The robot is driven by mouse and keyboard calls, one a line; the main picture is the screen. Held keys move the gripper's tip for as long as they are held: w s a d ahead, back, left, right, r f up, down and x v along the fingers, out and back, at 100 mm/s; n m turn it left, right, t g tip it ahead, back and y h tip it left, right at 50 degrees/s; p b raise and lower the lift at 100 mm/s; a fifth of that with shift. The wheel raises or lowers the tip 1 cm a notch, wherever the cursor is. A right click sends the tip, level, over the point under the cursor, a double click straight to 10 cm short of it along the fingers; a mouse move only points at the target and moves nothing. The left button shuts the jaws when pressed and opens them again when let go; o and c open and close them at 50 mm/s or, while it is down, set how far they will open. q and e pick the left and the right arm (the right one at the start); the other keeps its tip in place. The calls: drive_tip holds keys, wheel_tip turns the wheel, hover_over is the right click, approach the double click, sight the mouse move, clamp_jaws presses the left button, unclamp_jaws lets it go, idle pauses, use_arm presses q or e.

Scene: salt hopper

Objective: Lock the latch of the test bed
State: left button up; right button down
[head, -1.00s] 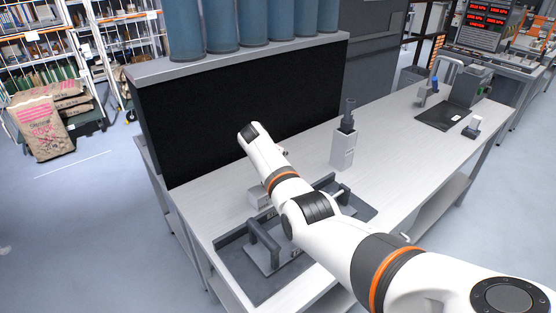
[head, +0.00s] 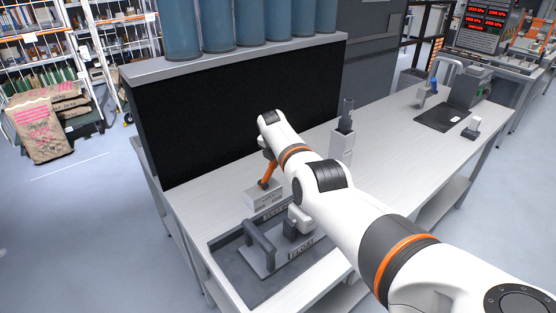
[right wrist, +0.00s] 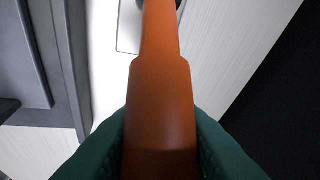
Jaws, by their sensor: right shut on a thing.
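The latch has an orange lever (head: 268,175) that rises, tilted, from a light grey block (head: 262,197) beside the dark-framed test bed (head: 222,252) on the bench. In the right wrist view the orange lever (right wrist: 160,75) runs up the middle of the picture, away from the camera. My right gripper (right wrist: 160,128) has its dark green fingers on both sides of the lever's wide end and is shut on it. In the head view my right arm hides most of the gripper and part of the bed. My left gripper is not in view.
A grey handle (head: 260,240) stands up from the bed's plate. A black panel (head: 235,110) rises behind the bench, with blue cylinders (head: 220,25) on top. A grey post-like device (head: 343,145) stands beyond my arm.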

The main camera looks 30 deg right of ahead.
drive_tip(key=shift+f, duration=0.15)
drive_tip(key=c, duration=1.5)
unclamp_jaws()
drive_tip(key=o, duration=0.4)
drive_tip(key=shift+d, duration=0.1)
drive_tip(key=shift+c, duration=0.2)
drive_tip(key=p+v, duration=0.3)
drive_tip(key=p, duration=0.1)
drive_tip(key=shift+r, duration=0.4)
drive_tip(key=v, duration=0.8)
drive_tip(key=shift+b, duration=0.3)
drive_tip(key=shift+s+a, duration=0.1)
drive_tip(key=shift+a, duration=0.1)
